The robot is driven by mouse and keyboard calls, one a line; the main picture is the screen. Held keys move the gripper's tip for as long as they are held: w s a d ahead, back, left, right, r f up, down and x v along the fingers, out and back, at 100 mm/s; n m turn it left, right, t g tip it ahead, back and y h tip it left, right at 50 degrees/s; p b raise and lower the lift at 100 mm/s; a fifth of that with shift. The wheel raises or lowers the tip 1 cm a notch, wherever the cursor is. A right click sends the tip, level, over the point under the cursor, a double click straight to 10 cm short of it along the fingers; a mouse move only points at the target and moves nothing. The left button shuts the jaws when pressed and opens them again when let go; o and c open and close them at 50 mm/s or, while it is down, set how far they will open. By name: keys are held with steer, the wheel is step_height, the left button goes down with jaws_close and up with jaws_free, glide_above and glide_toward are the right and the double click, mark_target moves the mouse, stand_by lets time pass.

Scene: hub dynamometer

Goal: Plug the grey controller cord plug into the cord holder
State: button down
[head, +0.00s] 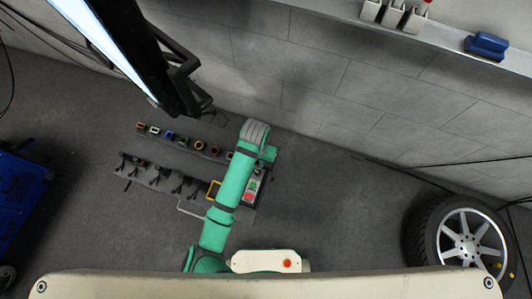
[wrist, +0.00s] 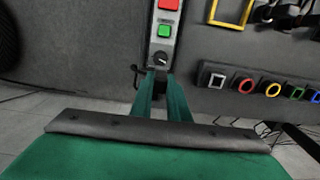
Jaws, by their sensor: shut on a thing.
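A dark hooked piece (wrist: 135,76) shows left of the fingertips. In the head view my arm hides the gripper. I cannot tell which part is the cord holder; a grey-white square frame (wrist: 217,80) begins a row of coloured ones.
A wheel (head: 462,240) stands at right, a blue machine (head: 25,210) at left. A shelf (head: 450,45) runs along the wall. Floor between arm and wheel is clear.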

steer(key=w+d, duration=0.3)
steer(key=w, duration=0.5)
stand_by(1.0)
steer(key=shift+w, duration=0.1)
steer(key=shift+d+f, duration=0.1)
steer(key=shift+f, duration=0.05)
step_height(320, 180, down, 4)
steer(key=shift+r, duration=0.2)
stand_by(0.5)
steer(key=shift+w, duration=0.1)
stand_by(0.9)
